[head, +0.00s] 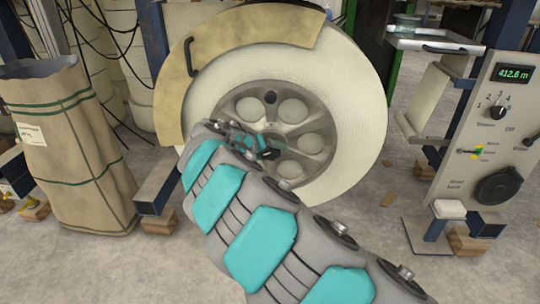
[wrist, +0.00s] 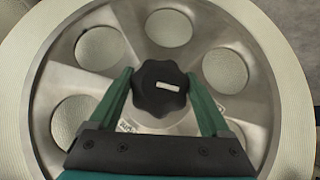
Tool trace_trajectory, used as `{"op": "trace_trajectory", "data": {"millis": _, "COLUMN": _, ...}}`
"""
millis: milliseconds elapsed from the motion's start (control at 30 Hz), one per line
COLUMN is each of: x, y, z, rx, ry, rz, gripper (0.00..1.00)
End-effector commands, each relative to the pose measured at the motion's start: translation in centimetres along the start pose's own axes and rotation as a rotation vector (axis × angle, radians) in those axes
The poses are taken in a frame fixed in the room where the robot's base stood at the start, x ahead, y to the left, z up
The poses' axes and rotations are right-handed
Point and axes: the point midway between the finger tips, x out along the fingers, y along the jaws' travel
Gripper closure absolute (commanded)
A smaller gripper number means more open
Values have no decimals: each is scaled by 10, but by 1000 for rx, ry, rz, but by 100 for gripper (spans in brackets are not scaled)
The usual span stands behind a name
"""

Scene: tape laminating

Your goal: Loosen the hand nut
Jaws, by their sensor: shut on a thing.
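The black lobed hand nut (wrist: 161,87) sits at the centre of a grey metal disc with round holes. A small pale bar shows on its face. My gripper (wrist: 161,82) has one green finger on each side of the nut and is shut on it. In the head view my gripper (head: 262,148) is at the hub of the large roll, and the nut is hard to make out behind my arm. A smaller dark knob (head: 270,97) shows near the top of the disc.
The metal disc (head: 243,104) fronts a large cream tape roll (head: 352,100) under a tan guard (head: 250,22) with a black handle. A brown paper sack (head: 75,150) stands at left. A control panel (head: 497,120) reading 412.6 m stands at right. Floor between roll and panel is mostly clear.

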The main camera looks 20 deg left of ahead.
Motion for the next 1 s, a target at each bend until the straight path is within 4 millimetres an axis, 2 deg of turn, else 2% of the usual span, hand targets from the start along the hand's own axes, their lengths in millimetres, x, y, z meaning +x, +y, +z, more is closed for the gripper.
{"op": "trace_trajectory", "data": {"millis": 700, "x": -1, "y": -1, "z": -1, "rx": -56, "ry": 4, "rz": 52, "gripper": 74}}
{"op": "trace_trajectory", "data": {"millis": 733, "x": -1, "y": -1, "z": -1, "rx": -56, "ry": 4, "rz": 52, "gripper": 16}}
{"op": "trace_trajectory", "data": {"millis": 867, "x": -1, "y": -1, "z": -1, "rx": -55, "ry": 3, "rz": 53, "gripper": 2}}
{"op": "trace_trajectory", "data": {"millis": 1000, "x": -1, "y": 0, "z": -1, "rx": -55, "ry": 2, "rz": 53, "gripper": 0}}
